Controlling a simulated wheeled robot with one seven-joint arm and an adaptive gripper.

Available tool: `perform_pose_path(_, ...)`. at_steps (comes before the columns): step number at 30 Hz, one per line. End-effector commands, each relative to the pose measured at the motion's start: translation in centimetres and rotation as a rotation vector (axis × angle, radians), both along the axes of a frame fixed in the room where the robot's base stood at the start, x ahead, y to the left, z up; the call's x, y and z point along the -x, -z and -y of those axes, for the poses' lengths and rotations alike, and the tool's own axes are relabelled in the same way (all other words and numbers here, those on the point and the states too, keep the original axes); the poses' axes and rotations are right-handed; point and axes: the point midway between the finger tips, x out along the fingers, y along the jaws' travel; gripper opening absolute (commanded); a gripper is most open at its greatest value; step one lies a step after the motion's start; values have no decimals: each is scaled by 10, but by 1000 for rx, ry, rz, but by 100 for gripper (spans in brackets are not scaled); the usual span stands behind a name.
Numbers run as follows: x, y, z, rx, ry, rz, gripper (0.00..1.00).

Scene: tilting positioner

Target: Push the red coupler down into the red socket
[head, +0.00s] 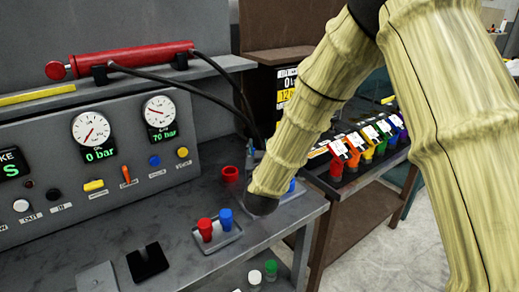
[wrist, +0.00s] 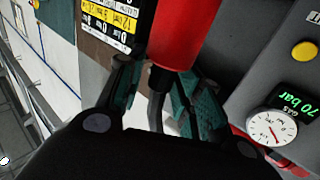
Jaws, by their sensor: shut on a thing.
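My gripper (wrist: 165,90) has its teal fingers closed around the lower end of a red cylinder, the red coupler (wrist: 185,35), in the wrist view. A black hose (wrist: 155,108) leaves its end between the fingers. A red cylinder (head: 205,230) and a blue one (head: 226,219) stand on a small grey plate nearer the front. I cannot tell for sure which red piece is the socket.
A grey panel with gauges (head: 93,130) stands at the back left. A red pump (head: 130,57) with black hoses lies on its shelf. Coloured bins (head: 365,142) are on the right. A black block (head: 147,262) sits at the front. A blue piece (head: 291,186) shows beside my wrist.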

Motion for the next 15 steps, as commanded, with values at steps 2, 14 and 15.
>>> perform_pose_path(2, 0, 9, 0, 0, 0, 1, 0)
perform_pose_path(14, 0, 38, 2, 1, 2, 0, 0)
perform_pose_path(15, 0, 39, 2, 1, 2, 0, 0)
